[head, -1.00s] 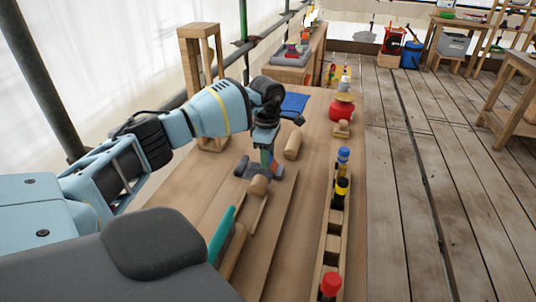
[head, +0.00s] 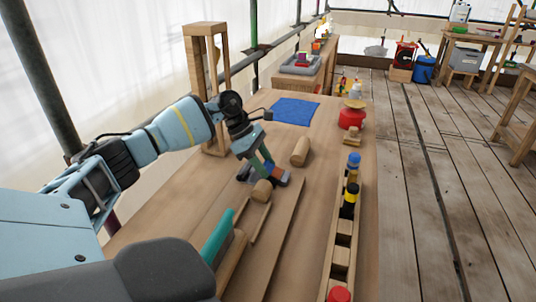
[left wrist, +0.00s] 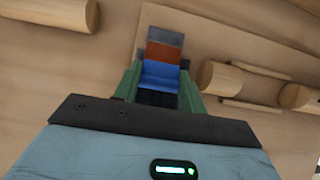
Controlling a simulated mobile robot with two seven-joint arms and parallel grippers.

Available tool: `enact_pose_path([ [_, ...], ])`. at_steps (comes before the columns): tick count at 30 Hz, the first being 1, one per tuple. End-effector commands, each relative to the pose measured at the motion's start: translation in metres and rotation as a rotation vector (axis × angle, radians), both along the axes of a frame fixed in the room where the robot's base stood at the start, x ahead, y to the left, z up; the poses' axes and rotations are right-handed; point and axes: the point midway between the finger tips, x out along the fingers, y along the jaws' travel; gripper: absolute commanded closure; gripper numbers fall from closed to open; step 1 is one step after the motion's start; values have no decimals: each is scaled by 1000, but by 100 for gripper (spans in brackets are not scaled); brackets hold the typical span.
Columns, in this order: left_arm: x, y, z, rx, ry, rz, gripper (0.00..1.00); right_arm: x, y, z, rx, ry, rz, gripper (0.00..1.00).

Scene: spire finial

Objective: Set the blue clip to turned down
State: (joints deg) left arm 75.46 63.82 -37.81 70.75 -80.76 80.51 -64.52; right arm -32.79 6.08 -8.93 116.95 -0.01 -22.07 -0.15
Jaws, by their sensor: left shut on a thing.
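My left gripper (head: 259,160) has green fingers and leans over the workbench (head: 225,190). In the left wrist view, its fingers (left wrist: 159,85) are shut on the blue clip (left wrist: 160,75), one on each side. A rust-brown block (left wrist: 166,52) and a grey end piece (left wrist: 165,36) lie just beyond the blue part. In the head view, the gripper mostly hides the clip. Grey pieces (head: 283,180) and the brown block show around the fingertips at bench level. The clip's exact angle is hard to tell. My right gripper is not in view.
Wooden cylinders (head: 300,151) lie close beside the gripper. A wooden rack (head: 332,245) with blue, black-yellow and red pieces stands at the right. A blue cloth (head: 295,111) lies behind, a wooden frame (head: 190,70) stands at the back left, and a teal-edged thing (head: 217,236) lies in front.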

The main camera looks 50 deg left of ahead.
Motion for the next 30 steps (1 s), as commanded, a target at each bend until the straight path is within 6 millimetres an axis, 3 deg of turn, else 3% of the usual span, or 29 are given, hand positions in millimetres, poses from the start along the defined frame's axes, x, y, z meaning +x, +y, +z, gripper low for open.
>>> enact_pose_path([
  [17, 0, 1, -2, -35, -20, -1, 82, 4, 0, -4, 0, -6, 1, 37],
  [18, 0, 1, -2, -35, -20, -1, 55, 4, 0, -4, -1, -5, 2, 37],
  [22, 0, 1, -2, -34, -19, -1, 38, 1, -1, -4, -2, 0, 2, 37],
  [30, -1, 1, -2, -34, -19, -1, 37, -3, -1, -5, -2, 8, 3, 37],
])
